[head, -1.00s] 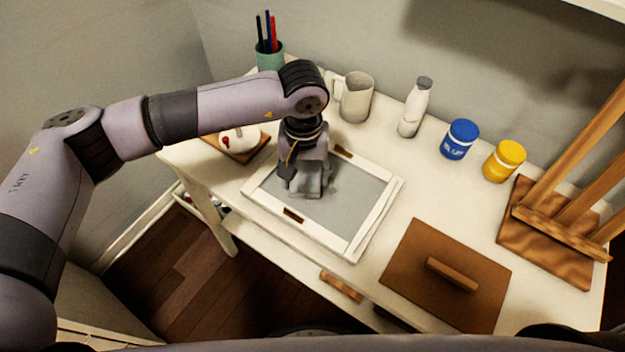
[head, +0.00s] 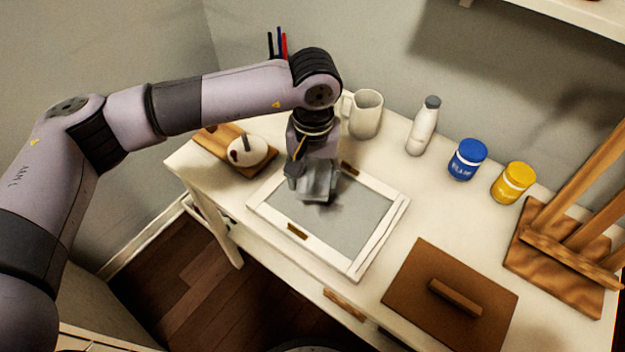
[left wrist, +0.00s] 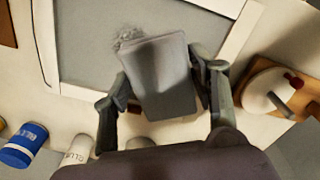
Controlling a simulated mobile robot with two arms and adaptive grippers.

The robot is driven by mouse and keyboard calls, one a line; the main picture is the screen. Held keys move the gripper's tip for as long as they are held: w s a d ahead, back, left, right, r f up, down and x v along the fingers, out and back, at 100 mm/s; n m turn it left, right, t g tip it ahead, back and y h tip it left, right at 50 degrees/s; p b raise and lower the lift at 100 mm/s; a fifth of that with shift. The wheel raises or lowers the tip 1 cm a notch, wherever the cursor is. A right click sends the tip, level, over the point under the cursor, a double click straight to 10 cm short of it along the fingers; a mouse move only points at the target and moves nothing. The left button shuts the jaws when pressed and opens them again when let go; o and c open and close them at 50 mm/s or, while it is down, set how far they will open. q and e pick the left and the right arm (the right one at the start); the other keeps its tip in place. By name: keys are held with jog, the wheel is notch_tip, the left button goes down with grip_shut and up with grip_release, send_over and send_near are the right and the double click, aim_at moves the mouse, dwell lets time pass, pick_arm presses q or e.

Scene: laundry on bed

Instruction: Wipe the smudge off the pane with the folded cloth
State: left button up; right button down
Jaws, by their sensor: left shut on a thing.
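The pane (head: 372,218) is grey glass in a white frame, lying flat on the white desk; it also shows in the left wrist view (left wrist: 85,60). My left gripper (head: 312,190) is shut on the grey folded cloth (head: 320,180) over the rear left part of the pane. In the left wrist view the cloth (left wrist: 165,85) sits between both fingers. The smudge (left wrist: 128,38) is a dark, scribbled patch at the cloth's edge, partly hidden by it. I cannot tell whether the cloth touches the glass. My right gripper is not in view.
A white mug (head: 364,115), bottle (head: 423,127), blue jar (head: 467,160) and yellow jar (head: 513,183) stand along the back. A wooden easel (head: 560,250) is at right, a brown board with a handle (head: 410,290) in front. A white round object (head: 247,152) sits left of the pane.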

pick_arm(q)
jog(key=shift+r, duration=0.25)
jog(key=shift+r, duration=0.1)
jog(key=shift+r, duration=1.45)
